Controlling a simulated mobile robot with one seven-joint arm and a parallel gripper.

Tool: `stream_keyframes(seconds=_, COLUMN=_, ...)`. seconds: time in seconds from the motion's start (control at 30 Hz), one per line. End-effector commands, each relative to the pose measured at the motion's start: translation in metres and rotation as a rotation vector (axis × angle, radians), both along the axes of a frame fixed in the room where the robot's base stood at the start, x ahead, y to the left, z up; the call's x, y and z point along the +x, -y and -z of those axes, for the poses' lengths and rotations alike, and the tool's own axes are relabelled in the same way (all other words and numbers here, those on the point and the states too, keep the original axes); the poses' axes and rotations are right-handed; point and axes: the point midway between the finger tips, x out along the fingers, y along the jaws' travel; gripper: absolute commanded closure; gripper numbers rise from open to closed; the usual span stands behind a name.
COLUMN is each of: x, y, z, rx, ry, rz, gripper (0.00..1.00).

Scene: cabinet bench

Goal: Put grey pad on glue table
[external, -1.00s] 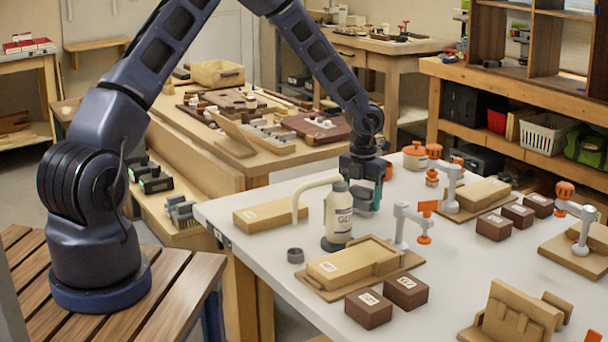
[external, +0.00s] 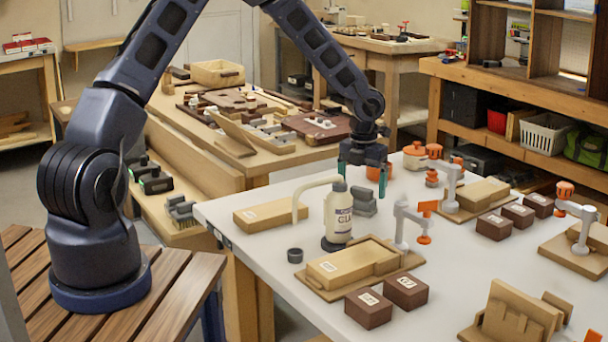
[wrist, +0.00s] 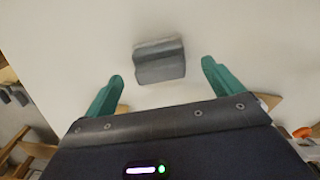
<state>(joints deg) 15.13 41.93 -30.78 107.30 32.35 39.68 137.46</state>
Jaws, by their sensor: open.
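The grey pad (external: 363,204), a ribbed block, rests on the white glue table (external: 285,330) just behind and right of the glue bottle (external: 338,220). It also shows in the wrist view (wrist: 160,65), lying on the pale surface. My gripper (external: 362,184) is above the pad with its teal fingers apart and empty. In the wrist view my gripper (wrist: 162,72) has a finger on each side of the pad, with clear gaps.
A small dark cup (external: 295,256) and a wooden block (external: 270,215) are left of the bottle. A wooden tray (external: 325,293), brown boxes (external: 368,308) and an orange-topped clamp (external: 415,225) stand around it. Some table is bare at the front left.

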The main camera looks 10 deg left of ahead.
Motion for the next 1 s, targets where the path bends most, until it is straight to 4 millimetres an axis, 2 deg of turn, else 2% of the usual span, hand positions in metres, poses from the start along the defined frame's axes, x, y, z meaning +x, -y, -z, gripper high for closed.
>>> stream_keyframes(seconds=0.1, x=0.001, y=0.0, z=-0.026, rx=-0.001, ry=0.003, rz=-0.001, gripper=0.08)
stream_keyframes(seconds=0.3, x=0.001, y=0.0, z=-0.061, rx=-0.001, ry=0.002, rz=-0.001, gripper=0.08)
stream_keyframes(seconds=0.57, x=0.0, y=0.0, z=-0.083, rx=0.001, ry=0.001, rz=-0.002, gripper=0.08)
stream_keyframes(seconds=0.67, x=0.001, y=-0.007, z=-0.091, rx=0.006, ry=0.008, rz=-0.035, gripper=0.08)
stream_keyframes(seconds=0.77, x=0.001, y=-0.023, z=-0.107, rx=0.019, ry=0.026, rz=-0.126, gripper=0.08)
stream_keyframes(seconds=1.0, x=-0.003, y=-0.089, z=-0.164, rx=0.047, ry=0.104, rz=-0.522, gripper=0.08)
